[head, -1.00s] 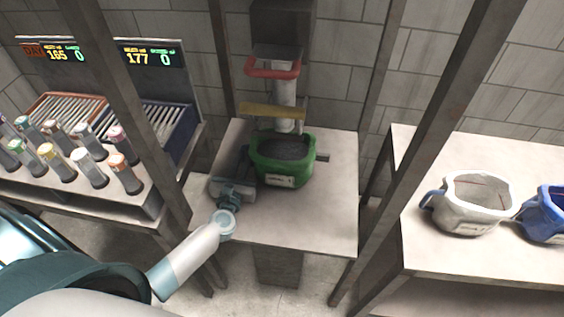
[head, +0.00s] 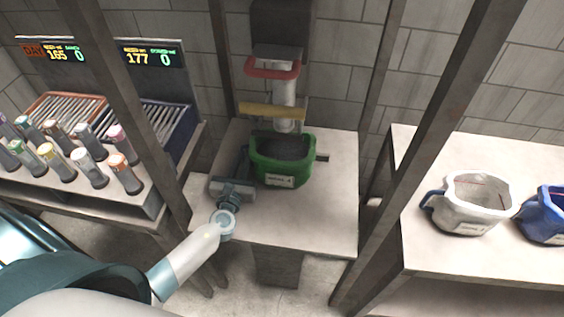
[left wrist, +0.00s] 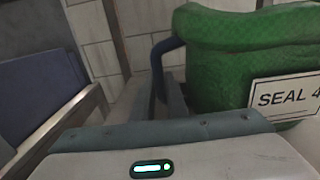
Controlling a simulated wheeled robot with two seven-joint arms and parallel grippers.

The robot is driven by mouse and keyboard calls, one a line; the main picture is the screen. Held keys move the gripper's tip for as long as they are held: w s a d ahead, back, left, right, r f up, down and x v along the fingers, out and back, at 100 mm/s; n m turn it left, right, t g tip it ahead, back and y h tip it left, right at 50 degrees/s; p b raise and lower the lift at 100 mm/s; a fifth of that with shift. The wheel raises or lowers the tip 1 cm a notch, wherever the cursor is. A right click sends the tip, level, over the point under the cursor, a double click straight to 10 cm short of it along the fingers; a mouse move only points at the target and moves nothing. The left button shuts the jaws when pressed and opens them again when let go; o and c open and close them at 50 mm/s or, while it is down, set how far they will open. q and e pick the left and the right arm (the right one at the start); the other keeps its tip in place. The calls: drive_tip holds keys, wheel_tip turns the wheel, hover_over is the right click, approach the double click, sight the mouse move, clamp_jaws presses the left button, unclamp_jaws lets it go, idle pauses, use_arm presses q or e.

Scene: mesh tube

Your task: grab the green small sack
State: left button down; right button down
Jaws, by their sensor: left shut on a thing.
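The green small sack (head: 286,172) stands upright and open-topped on the middle table, with dark material inside and a white label on its front. In the left wrist view the sack (left wrist: 225,65) fills the upper right, and its label reads "SEAL 4", cut off by the frame edge. My left gripper (head: 243,163) is at the sack's left side. In the left wrist view its fingers (left wrist: 168,88) are shut on the sack's dark blue side handle (left wrist: 166,50). The exact contact is partly hidden. My right gripper is in neither view.
A spout with a red ring (head: 272,70) and a yellow bar (head: 272,111) stand behind and above the sack. Dark posts frame the table. A white sack (head: 470,212) and a blue sack (head: 546,222) are on the right table. Several capped tubes (head: 90,170) stand at left.

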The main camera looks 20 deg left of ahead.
sight(241, 152)
use_arm(q)
drive_tip(key=shift+r, duration=0.1)
drive_tip(key=shift+r, duration=0.3)
idle(0.4)
drive_tip(key=shift+r+p, duration=0.45)
drive_tip(key=shift+r, duration=1.05)
drive_tip(key=shift+b+v, duration=1.75)
drive_tip(key=shift+v, duration=4.95)
drive_tip(key=shift+b+v, duration=0.65)
drive_tip(key=shift+v, duration=1.5)
drive_tip(key=shift+s+f, duration=0.1)
drive_tip(key=shift+s, duration=0.05)
